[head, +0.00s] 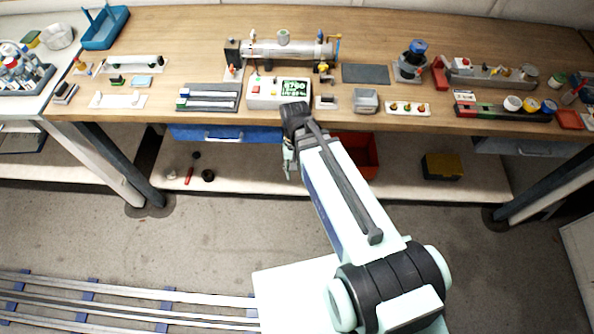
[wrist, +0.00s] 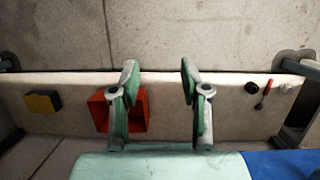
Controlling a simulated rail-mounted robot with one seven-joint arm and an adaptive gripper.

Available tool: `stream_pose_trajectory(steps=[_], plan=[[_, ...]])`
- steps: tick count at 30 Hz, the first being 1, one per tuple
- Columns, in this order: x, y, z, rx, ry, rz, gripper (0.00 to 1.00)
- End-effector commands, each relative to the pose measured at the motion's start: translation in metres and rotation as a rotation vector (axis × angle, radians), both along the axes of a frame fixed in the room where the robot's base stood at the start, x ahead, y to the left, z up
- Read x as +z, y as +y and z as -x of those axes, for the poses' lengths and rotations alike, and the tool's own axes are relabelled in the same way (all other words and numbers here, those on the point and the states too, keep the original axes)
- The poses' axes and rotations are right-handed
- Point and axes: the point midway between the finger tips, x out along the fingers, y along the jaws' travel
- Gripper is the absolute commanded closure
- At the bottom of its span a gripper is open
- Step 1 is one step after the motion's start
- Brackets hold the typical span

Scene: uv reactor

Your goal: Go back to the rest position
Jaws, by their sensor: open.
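My gripper (head: 288,160) hangs in front of the bench's front edge in the head view, partly hidden by my own arm. In the wrist view my gripper (wrist: 160,75) shows two green-grey fingers held wide apart with nothing between them. Below the fingers is the pale lower shelf (wrist: 215,105), with bare surface in the gap. The UV reactor tube (head: 285,51) lies across the back of the wooden bench top, and the controller box with a green display (head: 265,92) stands in front of it, both apart from my gripper.
The lower shelf holds a red bin (head: 368,150), also in the wrist view (wrist: 137,112) behind the left finger, and a yellow-black box (head: 442,166). A blue drawer (head: 225,138) is under the bench. Small parts lie at the shelf's left. Floor rails (head: 130,302) run at lower left.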

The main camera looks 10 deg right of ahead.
Motion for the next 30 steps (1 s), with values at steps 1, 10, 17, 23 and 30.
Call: stream_pose_trajectory(steps=[1, 10, 17, 23, 30], plan=[[0.000, 0.000, 0.000, 0.000, 0.000, 0.000, 0.54], [0.000, 0.000, 0.000, 0.000, 0.000, 0.000, 0.54], [-0.010, -0.001, -0.009, 0.099, -0.073, -0.020, 0.54], [-0.063, -0.012, 0.020, 0.182, -0.053, -0.026, 0.54], [-0.130, -0.028, 0.082, 0.244, 0.027, -0.035, 0.54]])
